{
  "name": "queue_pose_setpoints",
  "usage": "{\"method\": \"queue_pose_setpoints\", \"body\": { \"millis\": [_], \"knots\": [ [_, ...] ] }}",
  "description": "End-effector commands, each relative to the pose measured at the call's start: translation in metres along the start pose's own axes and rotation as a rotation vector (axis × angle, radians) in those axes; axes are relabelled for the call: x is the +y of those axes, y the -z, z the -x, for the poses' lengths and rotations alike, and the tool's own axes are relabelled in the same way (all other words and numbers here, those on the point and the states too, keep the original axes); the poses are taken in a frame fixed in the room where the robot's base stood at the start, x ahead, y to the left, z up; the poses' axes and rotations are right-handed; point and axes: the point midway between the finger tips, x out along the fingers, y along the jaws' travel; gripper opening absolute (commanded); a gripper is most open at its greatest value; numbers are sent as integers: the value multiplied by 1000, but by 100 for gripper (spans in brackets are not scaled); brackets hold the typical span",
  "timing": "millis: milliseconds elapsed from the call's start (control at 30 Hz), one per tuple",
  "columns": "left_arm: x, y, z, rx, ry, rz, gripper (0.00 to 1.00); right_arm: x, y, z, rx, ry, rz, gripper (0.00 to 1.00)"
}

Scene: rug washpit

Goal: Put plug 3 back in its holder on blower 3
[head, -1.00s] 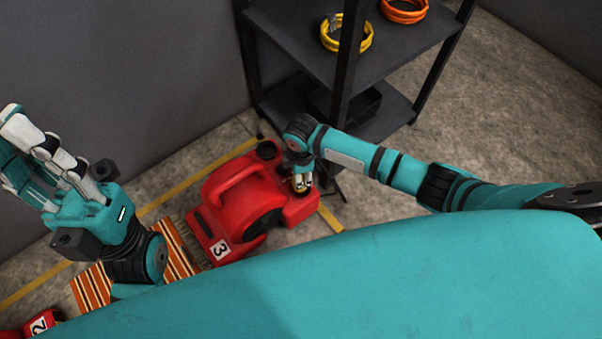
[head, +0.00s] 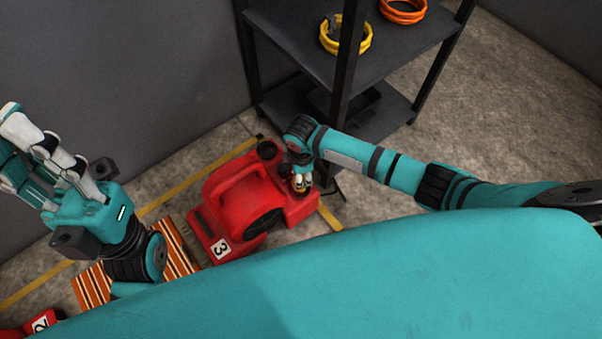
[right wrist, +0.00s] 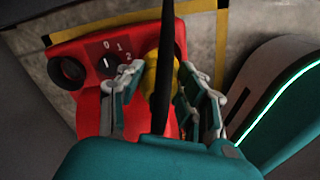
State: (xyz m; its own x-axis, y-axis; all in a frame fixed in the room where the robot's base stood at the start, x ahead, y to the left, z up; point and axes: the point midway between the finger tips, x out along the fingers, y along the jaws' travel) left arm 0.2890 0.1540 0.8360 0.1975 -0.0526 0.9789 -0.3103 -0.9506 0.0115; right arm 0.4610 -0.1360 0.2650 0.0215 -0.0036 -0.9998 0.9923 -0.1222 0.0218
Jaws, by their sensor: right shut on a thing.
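Blower 3 (head: 243,200) is a red machine with a carry handle and a white "3" label, standing on the floor in the middle of the head view. Its red casing also shows in the right wrist view (right wrist: 88,110), with a dial marked 0, 1, 2. My right gripper (head: 302,183) is at the blower's right end, shut on plug 3. The yellow plug (right wrist: 151,76) shows between the fingers, partly behind a dark cable. I cannot make out the holder or whether the plug touches it. My left gripper (head: 12,143) is open and empty, raised at the left.
A dark shelf rack (head: 290,38) stands behind the blower, with a yellow cable coil (head: 365,45) and an orange coil (head: 403,17) on it. A striped rug (head: 92,288) lies left of the blower. Part of another red blower (head: 40,322) shows bottom left. Floor at right is clear.

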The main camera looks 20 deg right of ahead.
Motion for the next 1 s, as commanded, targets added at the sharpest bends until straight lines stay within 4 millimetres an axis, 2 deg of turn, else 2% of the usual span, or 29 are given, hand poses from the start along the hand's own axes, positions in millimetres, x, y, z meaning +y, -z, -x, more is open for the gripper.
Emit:
{"method": "queue_pose_setpoints", "body": {
  "millis": [1000],
  "knots": [
    [0, -3, 13, 0, 0, 0, 0, -1, 0, -27, 0, 0, 0, 0]
  ]
}}
